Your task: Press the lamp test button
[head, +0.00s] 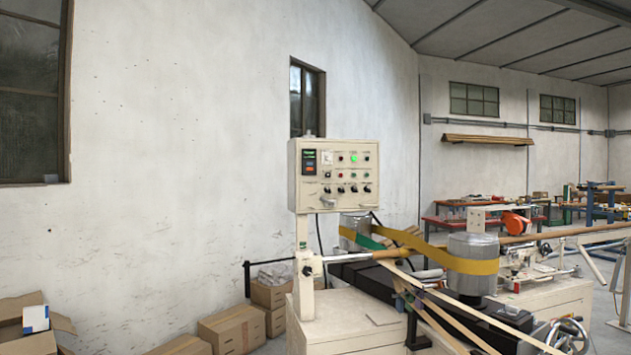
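A cream control panel (312,193) stands on a post at the left end of the winding machine, facing me. Its face has a small dark display unit (309,161) with green digits at the left. A lit green lamp (354,159) sits in the top row, with small red and other coloured lamps or buttons around it. A row of black knobs (353,189) lies below. The labels are too small to read, so I cannot tell which one is the lamp test button. My gripper is not in view.
The machine has yellow belt (475,265) around metal drums (474,246), and a horizontal bar (372,255) below the panel. Cardboard boxes (233,328) sit by the wall at left. A handwheel (568,335) is at the lower right. Workbenches stand at the far right.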

